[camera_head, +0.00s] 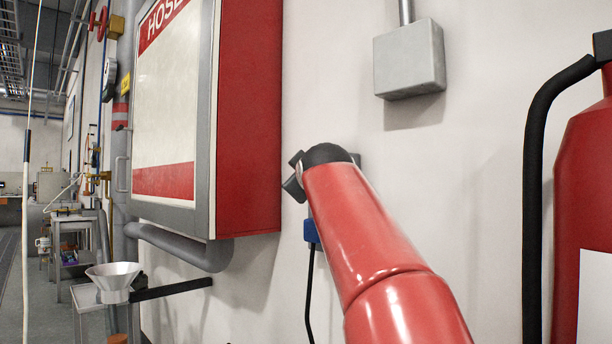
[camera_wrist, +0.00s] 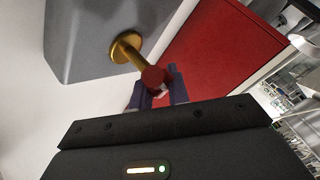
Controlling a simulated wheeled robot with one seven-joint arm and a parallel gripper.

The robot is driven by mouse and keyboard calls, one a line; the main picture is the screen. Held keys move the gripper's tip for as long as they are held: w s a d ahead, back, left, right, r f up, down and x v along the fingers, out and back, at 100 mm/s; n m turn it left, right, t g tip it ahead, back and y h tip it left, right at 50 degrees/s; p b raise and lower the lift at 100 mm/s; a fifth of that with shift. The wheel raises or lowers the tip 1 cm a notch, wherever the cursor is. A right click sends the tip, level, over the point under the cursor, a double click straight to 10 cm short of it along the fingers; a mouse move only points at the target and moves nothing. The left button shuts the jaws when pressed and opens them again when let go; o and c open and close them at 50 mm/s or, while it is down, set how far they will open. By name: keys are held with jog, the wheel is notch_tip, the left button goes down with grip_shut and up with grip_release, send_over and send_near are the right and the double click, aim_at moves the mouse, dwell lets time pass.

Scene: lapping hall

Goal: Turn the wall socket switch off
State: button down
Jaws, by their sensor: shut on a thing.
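The wall socket is a grey box (camera_wrist: 85,40) at the upper left of the wrist view. Its switch, a brass lever (camera_wrist: 126,49) with a red tip (camera_wrist: 155,79), sticks out from the box. My gripper (camera_wrist: 157,88) is shut on the red tip, one dark finger on each side. In the head view my red arm hides the switch and most of the socket. A blue plug (camera_head: 310,231) with a black cord shows just below the arm's end. I cannot tell whether the switch stands at on or off.
A red hose cabinet (camera_head: 250,120) stands out from the wall just left of my arm. A grey junction box (camera_head: 410,61) is above right. A red extinguisher (camera_head: 590,190) with a black hose is close on the right. A funnel (camera_head: 113,277) stands low left.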

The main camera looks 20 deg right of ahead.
jog(key=shift+r+p, duration=0.1)
jog(key=shift+p, duration=0.35)
jog(key=n+g+p, duration=0.1)
jog(key=p, duration=0.2)
jog(key=shift+r, duration=0.2)
jog(key=shift+w+f+n+g+p, duration=0.1)
jog(key=shift+f+n+g+p, duration=0.2)
jog(key=shift+n+g+p, duration=0.5)
jog(key=shift+f+g, duration=0.15)
jog(key=shift+g, duration=0.75)
jog(key=c, duration=1.4)
grip_release()
jog(key=shift+o, duration=0.3)
